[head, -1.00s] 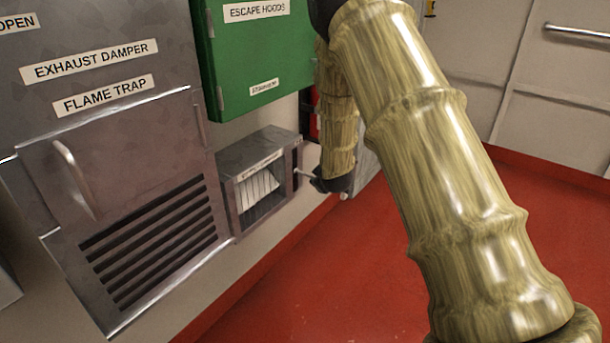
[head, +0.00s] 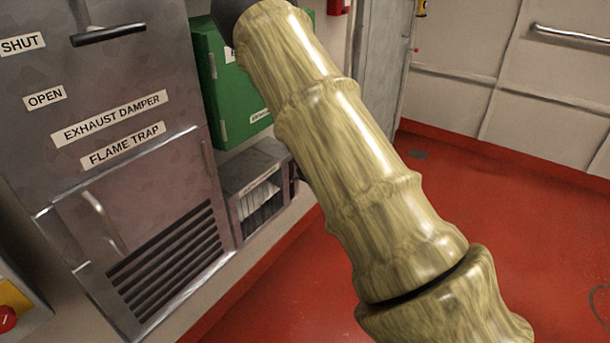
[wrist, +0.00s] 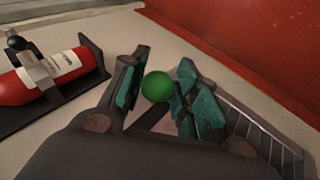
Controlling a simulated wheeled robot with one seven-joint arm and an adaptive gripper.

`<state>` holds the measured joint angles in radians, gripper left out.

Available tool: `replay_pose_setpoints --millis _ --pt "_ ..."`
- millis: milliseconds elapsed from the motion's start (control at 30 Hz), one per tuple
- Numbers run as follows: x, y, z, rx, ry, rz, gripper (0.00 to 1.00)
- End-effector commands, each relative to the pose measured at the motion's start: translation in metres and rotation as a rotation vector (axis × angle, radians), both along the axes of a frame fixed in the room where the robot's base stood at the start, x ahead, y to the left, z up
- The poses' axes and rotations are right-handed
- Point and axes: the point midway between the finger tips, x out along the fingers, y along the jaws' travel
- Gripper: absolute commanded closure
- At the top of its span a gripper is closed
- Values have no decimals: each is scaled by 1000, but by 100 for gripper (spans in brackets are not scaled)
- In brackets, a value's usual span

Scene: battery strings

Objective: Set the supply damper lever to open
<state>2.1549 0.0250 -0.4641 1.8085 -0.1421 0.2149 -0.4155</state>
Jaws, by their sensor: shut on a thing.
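A small grey box with a slatted opening (head: 258,205) is low on the wall in the head view; its label is too small to read. In the wrist view my gripper (wrist: 158,88) is shut on a green ball knob (wrist: 156,87), which sits between the teal finger pads. A dark bar shows just below the knob; I take this to be the lever. In the head view my gripper and the lever are hidden behind my arm, so I cannot tell the lever's position there.
The exhaust damper panel (head: 140,90) with its dark handle stands at left, above a louvred flame trap (head: 170,260). A green cabinet (head: 240,115) hangs above the box. A red extinguisher (wrist: 45,78) is beside my gripper.

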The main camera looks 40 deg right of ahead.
Motion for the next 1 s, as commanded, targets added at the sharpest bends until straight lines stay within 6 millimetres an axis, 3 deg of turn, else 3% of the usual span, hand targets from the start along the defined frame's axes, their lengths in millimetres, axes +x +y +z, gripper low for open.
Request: replay_pose_setpoints --millis 33,100,867,900,1000 --pt "11 0 16 -3 -25 4 100" --pt "14 0 19 -2 -26 2 100" --pt "21 0 27 -5 -28 0 100" --pt "20 0 27 -5 -28 0 67" --pt "20 0 26 -5 -26 -1 51"
